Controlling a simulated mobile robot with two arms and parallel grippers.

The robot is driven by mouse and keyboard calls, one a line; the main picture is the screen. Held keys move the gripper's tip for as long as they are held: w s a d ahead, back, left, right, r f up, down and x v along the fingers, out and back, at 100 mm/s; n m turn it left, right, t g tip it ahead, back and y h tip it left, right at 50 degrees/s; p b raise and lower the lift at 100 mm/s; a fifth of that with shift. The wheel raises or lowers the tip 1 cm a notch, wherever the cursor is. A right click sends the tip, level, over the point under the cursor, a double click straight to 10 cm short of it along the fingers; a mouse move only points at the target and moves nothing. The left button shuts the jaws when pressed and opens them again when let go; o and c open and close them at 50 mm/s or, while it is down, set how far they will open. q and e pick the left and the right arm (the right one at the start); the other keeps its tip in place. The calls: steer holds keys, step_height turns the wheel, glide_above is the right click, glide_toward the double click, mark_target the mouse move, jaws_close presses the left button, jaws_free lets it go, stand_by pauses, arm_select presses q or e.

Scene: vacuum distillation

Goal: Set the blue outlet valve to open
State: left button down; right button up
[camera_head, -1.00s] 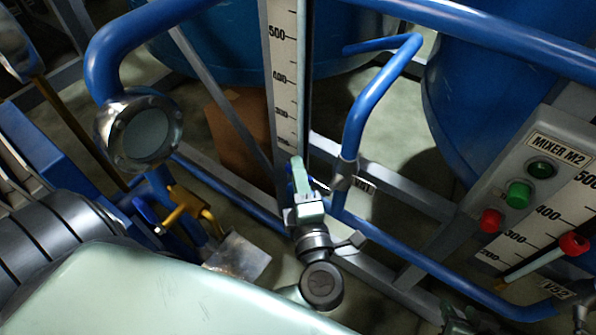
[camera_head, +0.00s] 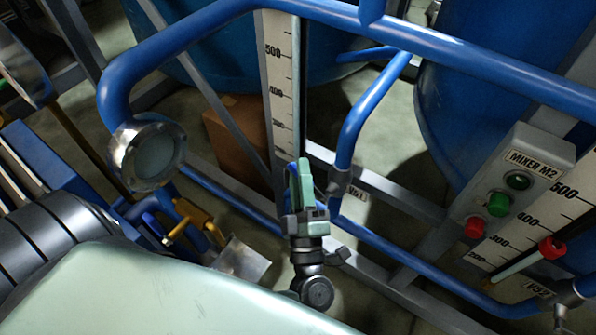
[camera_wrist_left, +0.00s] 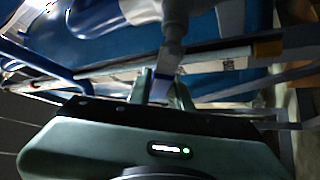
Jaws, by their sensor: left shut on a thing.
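In the left wrist view the handle (camera_wrist_left: 164,88) sits between the two fingertips of the gripper (camera_wrist_left: 163,84), below a grey valve stem (camera_wrist_left: 174,45). The fingers hide most of the handle, so its exact angle is hard to tell. My right gripper is in neither view.
A white level scale (camera_head: 281,100) stands just behind the gripper. Blue pipes (camera_head: 440,45) run above and to the right. A Mixer M2 button box (camera_head: 515,180) is at right, and a round glass flange (camera_head: 150,155) is at left. A yellow-handled valve (camera_head: 190,220) sits low left.

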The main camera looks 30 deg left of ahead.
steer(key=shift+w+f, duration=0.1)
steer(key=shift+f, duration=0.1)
arm_select(q)
steer(key=shift+d, duration=0.1)
steer(key=c, duration=1.3)
jaws_free()
steer(key=v, duration=0.8)
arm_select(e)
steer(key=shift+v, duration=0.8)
